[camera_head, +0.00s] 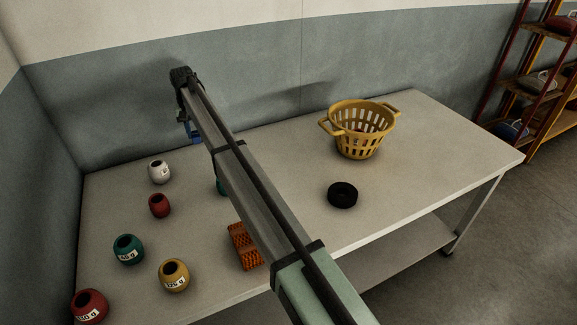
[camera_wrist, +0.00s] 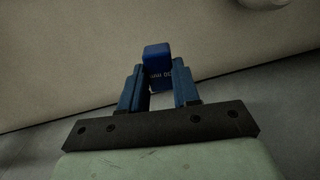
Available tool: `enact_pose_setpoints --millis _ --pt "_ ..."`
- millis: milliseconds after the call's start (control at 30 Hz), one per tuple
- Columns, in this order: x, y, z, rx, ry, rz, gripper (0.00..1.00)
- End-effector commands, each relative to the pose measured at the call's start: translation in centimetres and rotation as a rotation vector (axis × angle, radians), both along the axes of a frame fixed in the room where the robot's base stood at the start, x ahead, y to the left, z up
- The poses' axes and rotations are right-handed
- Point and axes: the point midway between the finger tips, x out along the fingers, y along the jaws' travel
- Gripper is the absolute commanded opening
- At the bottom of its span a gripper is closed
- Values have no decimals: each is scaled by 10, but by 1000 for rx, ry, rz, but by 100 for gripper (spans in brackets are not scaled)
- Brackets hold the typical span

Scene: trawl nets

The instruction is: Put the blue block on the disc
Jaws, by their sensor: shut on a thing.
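My gripper (camera_wrist: 160,88) is shut on the blue block (camera_wrist: 158,58), which stands out between the two blue fingers with pale lettering on its near face. In the head view my gripper (camera_head: 195,133) is at the far left of the table, close to the wall; the block cannot be told clearly from the blue fingers there. A black round disc (camera_head: 342,203) with a hollow middle lies on the table to the right of my arm, well apart from my gripper. The disc does not show in the wrist view.
A yellow basket (camera_head: 361,144) stands behind the disc. White (camera_head: 160,172), red (camera_head: 159,206), teal (camera_head: 129,250) and yellow (camera_head: 174,276) round pots stand at the left. An orange ridged object (camera_head: 244,247) lies beside my arm. The table's right side is clear.

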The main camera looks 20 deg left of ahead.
Motion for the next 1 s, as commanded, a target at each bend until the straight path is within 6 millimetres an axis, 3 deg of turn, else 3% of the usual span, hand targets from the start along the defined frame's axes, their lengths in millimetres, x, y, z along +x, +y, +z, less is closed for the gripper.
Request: enact_pose_setpoints --millis 167,267,600,1000 --pt "4 -18 3 0 0 1 1" --pt "11 -47 6 0 0 6 1" --pt "34 -191 18 1 -1 41 1" --pt "31 -365 29 1 -1 90 1"
